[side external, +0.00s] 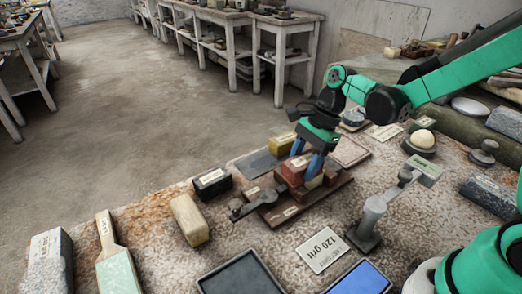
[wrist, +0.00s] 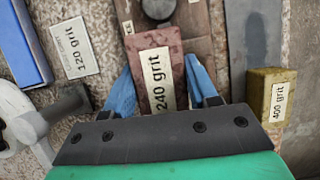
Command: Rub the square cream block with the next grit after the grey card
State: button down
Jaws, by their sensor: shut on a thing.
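My gripper (side external: 312,172) has its blue fingers shut on the dark red block (side external: 294,170). In the wrist view the red block (wrist: 148,66), labelled "240 grit", sits between the fingers (wrist: 160,90). It is over the brown wooden board (side external: 275,215), which carries a dark metal clamp arm (side external: 250,203). The pale card (side external: 320,250) reads "120 grit" and also shows in the wrist view (wrist: 75,47).
A yellow block (side external: 281,145) labelled "400 grit" (wrist: 268,98) stands by a grey slab (side external: 257,164). A black block (side external: 212,183) and a long cream-tan block (side external: 189,221) lie left. A metal stand (side external: 370,222) rises right of the board. A blue-filled tray (side external: 360,279) is in front.

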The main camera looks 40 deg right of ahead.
jog(key=shift+a+f, duration=0.1)
jog(key=shift+a, duration=0.5)
jog(key=shift+s+d, duration=0.1)
jog(key=shift+d, duration=2.1)
jog(key=shift+a, duration=2.2)
jog(key=shift+d+f, duration=0.1)
jog(key=shift+d, duration=2.15)
jog(key=shift+a+r, duration=0.4)
jog(key=shift+a, duration=0.2)
jog(key=shift+a+r, duration=0.35)
jog(key=shift+a, duration=0.2)
